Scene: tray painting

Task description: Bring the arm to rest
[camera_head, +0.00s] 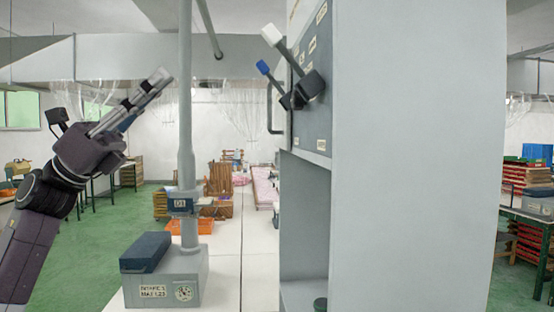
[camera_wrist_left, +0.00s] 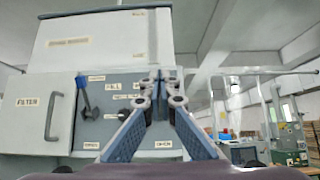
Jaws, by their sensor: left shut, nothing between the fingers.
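My left arm (camera_head: 62,178) comes in from the left in the head view and reaches up and to the right. Its gripper (camera_head: 160,80) is raised in the air, left of the grey post, with its fingers together and nothing between them. In the left wrist view the two blue-padded fingers (camera_wrist_left: 160,88) point at a cabinet front, their tips close together. In the head view the gripper is apart from the cabinet's levers. My right gripper does not show in either view.
A grey cabinet (camera_head: 415,160) fills the middle right. Its panel (camera_head: 316,110) carries a white-tipped lever (camera_head: 284,46) and a blue-tipped lever (camera_head: 270,74). A vertical post (camera_head: 186,130) rises behind a grey box (camera_head: 165,285) with a blue block (camera_head: 146,251). Green floor (camera_head: 85,265) lies open at left.

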